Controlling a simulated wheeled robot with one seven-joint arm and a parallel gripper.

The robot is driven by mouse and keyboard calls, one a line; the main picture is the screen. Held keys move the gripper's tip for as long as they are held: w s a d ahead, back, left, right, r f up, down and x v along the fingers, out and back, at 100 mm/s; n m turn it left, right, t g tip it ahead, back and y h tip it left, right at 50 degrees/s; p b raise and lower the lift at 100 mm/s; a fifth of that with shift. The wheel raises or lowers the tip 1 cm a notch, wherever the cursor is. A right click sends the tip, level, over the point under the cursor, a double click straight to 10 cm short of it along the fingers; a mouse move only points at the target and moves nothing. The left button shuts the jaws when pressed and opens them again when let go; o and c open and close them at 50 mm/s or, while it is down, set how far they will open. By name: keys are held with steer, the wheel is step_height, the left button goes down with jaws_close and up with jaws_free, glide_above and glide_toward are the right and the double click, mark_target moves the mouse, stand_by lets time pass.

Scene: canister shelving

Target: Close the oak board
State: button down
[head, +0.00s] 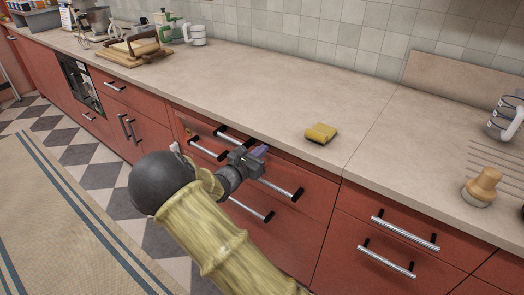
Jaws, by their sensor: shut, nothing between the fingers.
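No thing here is plainly the oak board. A wooden board-like item (150,55) with a dark curved handle sits on the counter at the upper left; whether it has an open part is too small to tell. My gripper (262,151) is shut and empty, just in front of the red drawer fronts below the counter edge. It is far to the right of the wooden item. My arm hides part of the drawers, and I cannot tell whether the fingertips touch a front.
Red drawers with metal handles (280,188) line the counter (300,85). A yellow sponge (320,133) lies near its edge. A wooden-handled brush (482,187) and a patterned mug (506,117) stand at right. The middle of the counter is mostly clear.

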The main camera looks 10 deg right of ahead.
steer(key=shift+w+d+r, duration=0.1)
steer(key=shift+w+r, duration=0.1)
steer(key=shift+r, duration=0.15)
steer(key=p+v, duration=0.2)
steer(key=v, duration=1.2)
steer(key=shift+s+f, duration=0.2)
steer(key=shift+f, duration=0.2)
